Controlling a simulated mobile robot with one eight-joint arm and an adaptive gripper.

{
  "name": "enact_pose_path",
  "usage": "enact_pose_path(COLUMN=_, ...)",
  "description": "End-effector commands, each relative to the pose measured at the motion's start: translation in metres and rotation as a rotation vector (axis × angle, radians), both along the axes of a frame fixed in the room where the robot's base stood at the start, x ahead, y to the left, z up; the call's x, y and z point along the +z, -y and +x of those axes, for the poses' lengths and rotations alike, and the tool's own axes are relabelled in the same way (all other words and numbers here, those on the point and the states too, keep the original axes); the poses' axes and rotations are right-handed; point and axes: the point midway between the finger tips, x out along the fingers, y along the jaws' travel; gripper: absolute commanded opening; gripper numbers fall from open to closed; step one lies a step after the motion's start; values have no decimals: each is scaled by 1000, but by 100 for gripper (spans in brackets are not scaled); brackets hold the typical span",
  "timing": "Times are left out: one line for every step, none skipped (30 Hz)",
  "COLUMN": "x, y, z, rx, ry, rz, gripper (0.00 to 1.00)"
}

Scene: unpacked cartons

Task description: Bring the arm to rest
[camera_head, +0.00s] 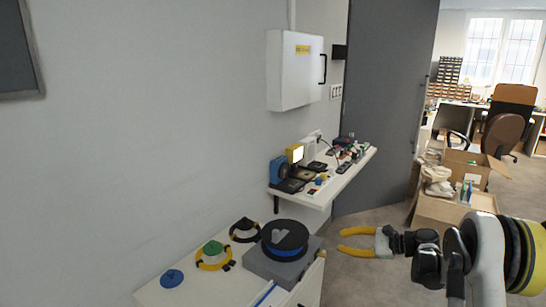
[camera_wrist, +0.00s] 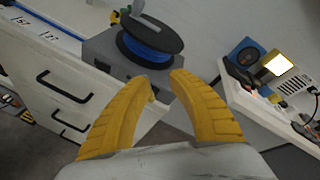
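My gripper (camera_head: 343,241) has yellow fingers and points left in the head view, in the air to the right of a low white cabinet. Its fingers are spread apart with nothing between them. In the wrist view the two yellow fingertips (camera_wrist: 160,84) are apart, below a grey box (camera_wrist: 105,50) bearing a black and blue spool. My arm reaches in from the right edge of the head view.
The white cabinet (camera_head: 150,295) holds the spool (camera_head: 285,238) and coiled cables. A wall shelf (camera_head: 335,188) carries small electronics. A white wall box (camera_head: 292,72) hangs above. Open cartons (camera_head: 465,170) stand on the floor behind my gripper.

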Motion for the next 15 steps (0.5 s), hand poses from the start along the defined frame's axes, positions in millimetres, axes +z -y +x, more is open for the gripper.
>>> enact_pose_path(x=19, y=-13, z=-7, rx=13, ry=16, rz=-67, gripper=23)
enact_pose_path(x=29, y=-18, z=-11, rx=21, ry=28, rz=-112, gripper=23)
enact_pose_path(x=42, y=-26, z=-18, rx=32, ry=45, rz=-172, gripper=23)
enact_pose_path(x=50, y=-32, z=-24, rx=42, ry=58, rz=-217, gripper=23)
enact_pose_path(x=59, y=-37, z=-31, rx=52, ry=72, rz=-262, gripper=23)
enact_pose_path(x=70, y=-44, z=-41, rx=67, ry=91, rz=-324, gripper=23)
enact_pose_path(x=77, y=-49, z=-49, rx=80, ry=105, rz=-369, gripper=23)
enact_pose_path(x=84, y=-54, z=-58, rx=92, ry=120, rz=-415, gripper=23)
enact_pose_path(x=94, y=-60, z=-71, rx=113, ry=141, rz=-475, gripper=23)
enact_pose_path(x=100, y=-64, z=-81, rx=127, ry=157, rz=-520, gripper=23)
enact_pose_path(x=106, y=-67, z=-92, rx=144, ry=173, rz=-567, gripper=23)
enact_pose_path(x=113, y=-72, z=-106, rx=166, ry=196, rz=-628, gripper=23)
enact_pose_path(x=118, y=-75, z=-118, rx=184, ry=213, rz=-674, gripper=23)
enact_pose_path(x=123, y=-78, z=-130, rx=203, ry=231, rz=-719, gripper=23)
enact_pose_path(x=128, y=-81, z=-146, rx=230, ry=256, rz=-779, gripper=23)
